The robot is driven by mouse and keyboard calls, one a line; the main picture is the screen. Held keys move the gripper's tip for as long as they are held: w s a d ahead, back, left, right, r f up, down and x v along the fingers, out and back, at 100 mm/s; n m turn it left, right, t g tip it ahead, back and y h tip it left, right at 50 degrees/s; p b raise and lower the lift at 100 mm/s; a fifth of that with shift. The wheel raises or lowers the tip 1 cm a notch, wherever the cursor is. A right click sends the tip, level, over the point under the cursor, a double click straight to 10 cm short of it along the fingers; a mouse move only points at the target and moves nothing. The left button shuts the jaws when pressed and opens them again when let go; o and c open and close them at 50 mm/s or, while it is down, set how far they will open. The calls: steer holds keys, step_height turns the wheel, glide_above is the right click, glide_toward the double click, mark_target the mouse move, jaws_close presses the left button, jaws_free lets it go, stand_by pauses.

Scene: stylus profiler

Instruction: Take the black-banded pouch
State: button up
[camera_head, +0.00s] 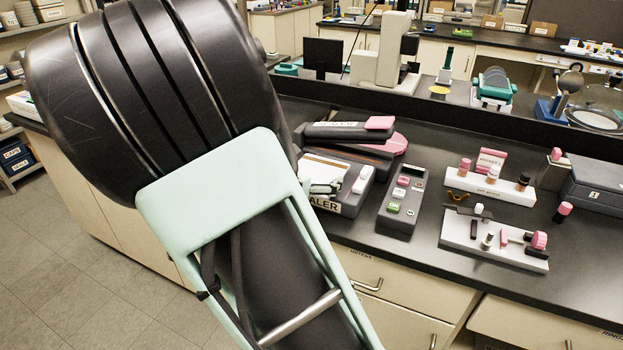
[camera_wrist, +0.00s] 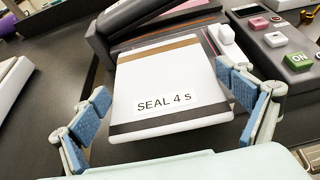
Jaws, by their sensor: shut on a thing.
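The black-banded pouch (camera_wrist: 165,75) is a flat white packet with a brown band near its far end and a black band along its near end. A label on it reads "SEAL 4 s". My gripper (camera_wrist: 165,108) has its blue pads at the pouch's left and right edges, shut on it across its width. In the head view the pouch (camera_head: 326,167) shows only in part on the sealer (camera_head: 355,200), with my gripper (camera_head: 323,188) at it; my arm hides the rest. I cannot tell whether the pouch is still resting on the sealer.
The sealer's dark raised arm (camera_wrist: 135,22) lies just beyond the pouch. A control box (camera_head: 402,205) with a green ON button stands to the right. Farther right are white racks (camera_head: 490,190) with small pink-capped items. Dark counter shows between the racks and the control box.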

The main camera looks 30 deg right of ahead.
steer(key=s+r, duration=0.1)
steer(key=r, duration=0.1)
steer(key=s+d+r+p, duration=0.1)
steer(key=s+r, duration=0.1)
steer(key=s+r+p, duration=0.1)
steer(key=r, duration=0.1)
steer(key=shift+s+d+r, duration=0.15)
steer(key=shift+d+r, duration=0.1)
steer(key=shift+r, duration=0.1)
steer(key=s+d+r+b, duration=0.3)
steer(key=s+r, duration=0.1)
steer(key=s, duration=0.5)
steer(key=shift+r, duration=0.15)
steer(key=shift+d, duration=0.1)
steer(key=o, duration=0.5)
steer(key=c, duration=1)
